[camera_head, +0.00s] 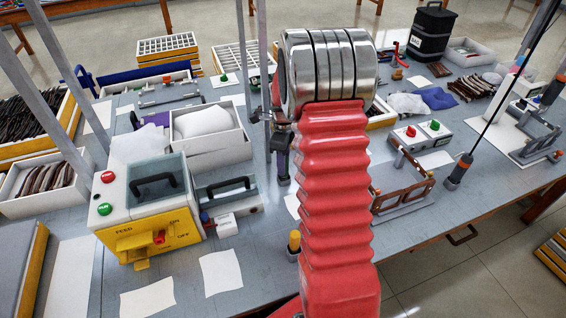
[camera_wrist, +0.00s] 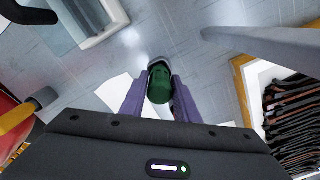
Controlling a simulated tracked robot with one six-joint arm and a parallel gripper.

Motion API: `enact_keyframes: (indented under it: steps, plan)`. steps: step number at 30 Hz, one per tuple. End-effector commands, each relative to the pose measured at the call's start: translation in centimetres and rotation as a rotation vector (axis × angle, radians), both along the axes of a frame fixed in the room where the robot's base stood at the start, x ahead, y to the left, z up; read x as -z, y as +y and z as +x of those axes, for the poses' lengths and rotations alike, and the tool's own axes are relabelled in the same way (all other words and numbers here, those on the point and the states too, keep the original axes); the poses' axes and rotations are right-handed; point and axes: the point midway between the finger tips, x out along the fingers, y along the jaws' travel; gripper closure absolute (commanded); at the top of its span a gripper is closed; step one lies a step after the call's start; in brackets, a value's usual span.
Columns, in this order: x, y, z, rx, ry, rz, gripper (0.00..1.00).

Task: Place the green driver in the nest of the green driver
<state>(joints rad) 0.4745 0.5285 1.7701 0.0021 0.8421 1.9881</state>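The green driver (camera_wrist: 159,84) is between the two purple fingers of my gripper (camera_wrist: 158,96) in the wrist view. Both fingers lie against its sides, and its green end faces the camera. In the head view, my gripper (camera_head: 281,145) shows only partly, beside my red arm, with a dark tip hanging below it above the table. The driver's green part cannot be made out there. I cannot identify the nest of the green driver in either view.
A yellow-and-black driver (camera_head: 293,241) stands upright near the table's front edge. A white bin (camera_head: 218,151) and a thin grey post are close to my gripper. A yellow control box (camera_head: 150,238) stands left. White paper sheets (camera_head: 221,272) lie on the grey table.

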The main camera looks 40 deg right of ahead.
Motion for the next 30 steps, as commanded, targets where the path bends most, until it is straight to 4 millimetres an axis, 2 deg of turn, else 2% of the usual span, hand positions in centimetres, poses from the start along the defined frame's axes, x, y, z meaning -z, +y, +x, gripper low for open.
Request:
enact_keyframes:
  steps: [1,7,18,23,30]
  plan:
    - [0.0,0.0,0.0,0.000,0.000,0.000,0.68]
    - [0.0,0.0,0.0,0.000,0.000,0.000,0.54]
    - [-0.4,0.1,0.1,-0.001,-0.001,-0.001,0.53]
    - [-1.9,0.1,0.1,-0.002,-0.002,-0.001,0.53]
    - [-5.9,0.1,0.1,-0.001,-0.003,-0.002,0.53]
